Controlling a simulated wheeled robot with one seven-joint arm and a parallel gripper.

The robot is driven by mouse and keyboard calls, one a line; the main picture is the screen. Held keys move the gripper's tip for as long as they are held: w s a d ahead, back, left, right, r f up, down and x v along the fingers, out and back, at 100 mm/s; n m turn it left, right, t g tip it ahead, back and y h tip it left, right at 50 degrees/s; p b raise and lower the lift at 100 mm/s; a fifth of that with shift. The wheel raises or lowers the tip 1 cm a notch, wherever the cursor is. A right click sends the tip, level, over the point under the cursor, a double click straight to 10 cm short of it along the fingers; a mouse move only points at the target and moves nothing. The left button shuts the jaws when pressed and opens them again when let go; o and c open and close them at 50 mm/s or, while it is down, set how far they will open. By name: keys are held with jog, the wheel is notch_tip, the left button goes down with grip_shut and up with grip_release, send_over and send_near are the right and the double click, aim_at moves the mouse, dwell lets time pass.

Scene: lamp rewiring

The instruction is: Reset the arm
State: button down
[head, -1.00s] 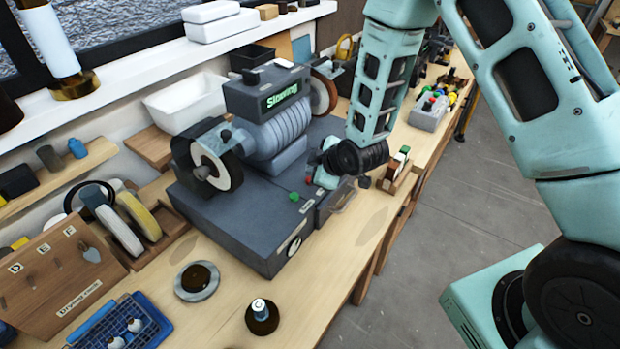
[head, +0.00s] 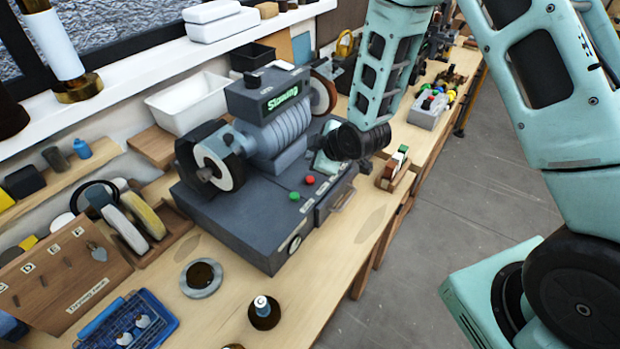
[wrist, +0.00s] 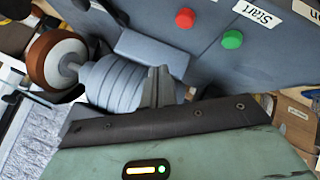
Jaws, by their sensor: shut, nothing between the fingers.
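My gripper (head: 326,163) hangs over the front right of the grey grinding machine (head: 235,215), partly hidden by my wrist in the head view. In the wrist view its grey fingers (wrist: 158,86) are together, with nothing held. Behind them show the machine's ribbed grey housing (wrist: 112,82) and a brown-rimmed wheel (wrist: 55,60). The machine's red button (wrist: 185,18) and green button (wrist: 232,39) lie beyond the fingers, apart from them. In the head view, the red button (head: 310,180) and green button (head: 294,196) are just left of and below my gripper.
A small wooden rack of coloured blocks (head: 396,169) stands right of the machine, close to my wrist. Floor is open at right.

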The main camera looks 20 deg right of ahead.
jog(key=shift+a, duration=0.1)
jog(key=s+a+r+m+g+b, duration=0.25)
jog(key=s+a+b, duration=0.2)
jog(key=s, duration=0.65)
jog(key=s+a+r+m+g+b, duration=0.1)
jog(key=s+a+g+b, duration=0.35)
jog(key=s, duration=0.55)
jog(key=s+d+m+g+h+b, duration=0.1)
jog(key=s+d+h+b, duration=0.1)
jog(key=s, duration=0.9)
jog(key=shift+s+d+r+g+b, duration=0.2)
jog(key=shift+s+r+g+b, duration=0.05)
jog(key=shift+r+g+b, duration=0.2)
